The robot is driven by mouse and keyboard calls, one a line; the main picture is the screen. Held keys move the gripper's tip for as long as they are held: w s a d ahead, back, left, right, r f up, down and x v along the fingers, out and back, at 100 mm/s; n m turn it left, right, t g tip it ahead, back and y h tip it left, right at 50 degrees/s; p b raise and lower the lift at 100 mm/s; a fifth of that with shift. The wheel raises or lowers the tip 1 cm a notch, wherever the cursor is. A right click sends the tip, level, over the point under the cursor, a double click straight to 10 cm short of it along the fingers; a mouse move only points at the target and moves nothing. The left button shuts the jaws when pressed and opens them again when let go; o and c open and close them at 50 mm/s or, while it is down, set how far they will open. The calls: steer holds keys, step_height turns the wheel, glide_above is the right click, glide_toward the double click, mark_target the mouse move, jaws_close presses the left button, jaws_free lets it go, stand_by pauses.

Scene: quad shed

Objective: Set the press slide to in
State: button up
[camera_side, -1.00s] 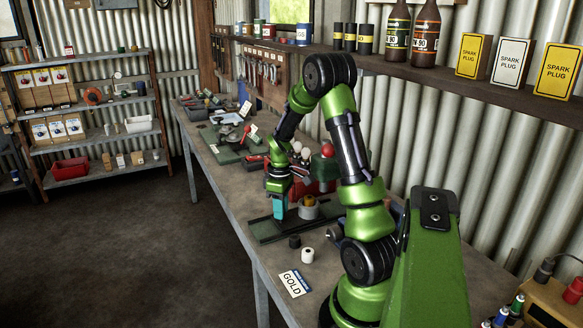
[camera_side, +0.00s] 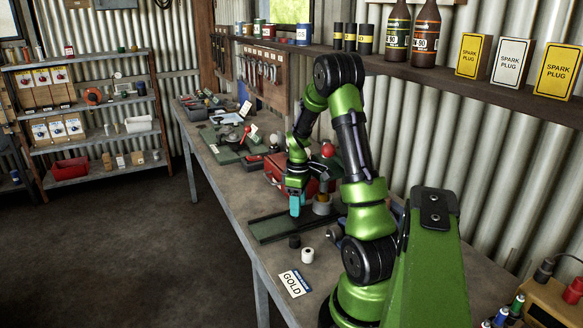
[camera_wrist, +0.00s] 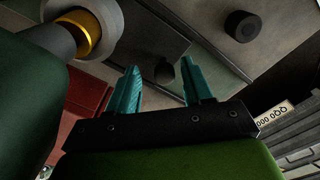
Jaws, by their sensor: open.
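The press has a long dark green track (camera_side: 268,228) on the bench. A grey cylinder (camera_side: 322,204) with a brass-coloured ring (camera_wrist: 92,38) stands at the track's right end; in the wrist view it is upper left. My gripper (camera_side: 294,208) points down over the track, just left of the cylinder. In the wrist view my gripper (camera_wrist: 160,75) has its two teal fingers spread, with a small dark knob (camera_wrist: 165,72) on a grey plate seen between them. I cannot tell whether the fingers touch the knob.
A red box (camera_side: 282,170) stands behind my gripper. The bench's front left edge is close to the track.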

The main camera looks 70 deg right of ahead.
steer(key=w+a, duration=0.4)
step_height(320, 180, up, 17)
steer(key=w+a+m+t, duration=0.1)
steer(key=a+m+t, duration=0.3)
steer(key=a, duration=1.6)
steer(key=shift+a+m, duration=0.2)
steer(key=shift+m, duration=1.2)
steer(key=shift+w, duration=0.1)
